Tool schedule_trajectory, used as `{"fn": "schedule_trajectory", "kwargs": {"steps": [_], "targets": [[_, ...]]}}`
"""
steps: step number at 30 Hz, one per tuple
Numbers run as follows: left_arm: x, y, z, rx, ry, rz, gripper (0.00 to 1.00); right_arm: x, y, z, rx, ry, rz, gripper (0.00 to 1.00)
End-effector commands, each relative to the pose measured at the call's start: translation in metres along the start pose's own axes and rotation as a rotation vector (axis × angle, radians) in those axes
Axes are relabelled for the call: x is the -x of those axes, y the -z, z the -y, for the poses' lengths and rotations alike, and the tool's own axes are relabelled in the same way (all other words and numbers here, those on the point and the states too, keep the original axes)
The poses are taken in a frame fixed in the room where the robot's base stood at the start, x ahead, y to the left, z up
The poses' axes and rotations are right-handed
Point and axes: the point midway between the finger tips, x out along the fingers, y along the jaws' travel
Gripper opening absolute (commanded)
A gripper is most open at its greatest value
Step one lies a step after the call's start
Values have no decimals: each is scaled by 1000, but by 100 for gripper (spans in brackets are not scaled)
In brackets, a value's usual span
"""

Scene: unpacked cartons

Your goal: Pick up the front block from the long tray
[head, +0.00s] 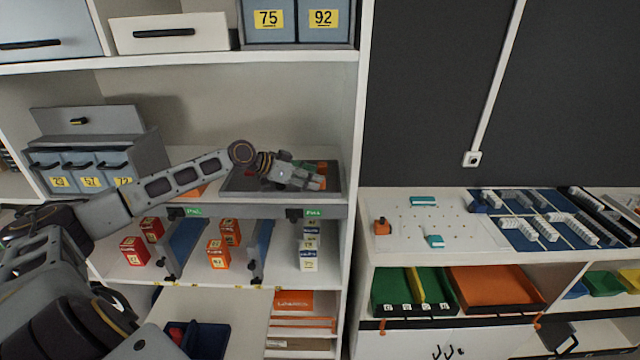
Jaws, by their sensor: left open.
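The long tray (238,186) is dark grey and shallow, and lies on the middle shelf of the white rack. My left arm reaches in from the left, and its gripper (318,182) is over the right half of the tray. The gripper is open; I see nothing between its fingers. An orange block (322,168) and a green one show just behind the gripper, and a small red one shows behind the wrist. The gripper and wrist cover much of the tray, so I cannot tell which block is the front one. My right gripper is out of view.
The rack's white upright (352,150) is close to the gripper's right. Red, orange and white boxes stand on the shelf below, between blue dividers. A white worktop (455,250) with parts is at the right.

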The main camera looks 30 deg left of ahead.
Motion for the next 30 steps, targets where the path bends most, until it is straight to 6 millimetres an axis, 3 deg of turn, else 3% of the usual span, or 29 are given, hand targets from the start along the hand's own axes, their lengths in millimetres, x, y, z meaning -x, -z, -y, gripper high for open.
{"fn": "schedule_trajectory", "kwargs": {"steps": [15, 30], "targets": [[-22, 1, 0, 1, -1, -1, 49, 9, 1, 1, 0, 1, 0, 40], [-25, 0, 0, 0, 0, 0, 49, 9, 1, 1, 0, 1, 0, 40]]}}
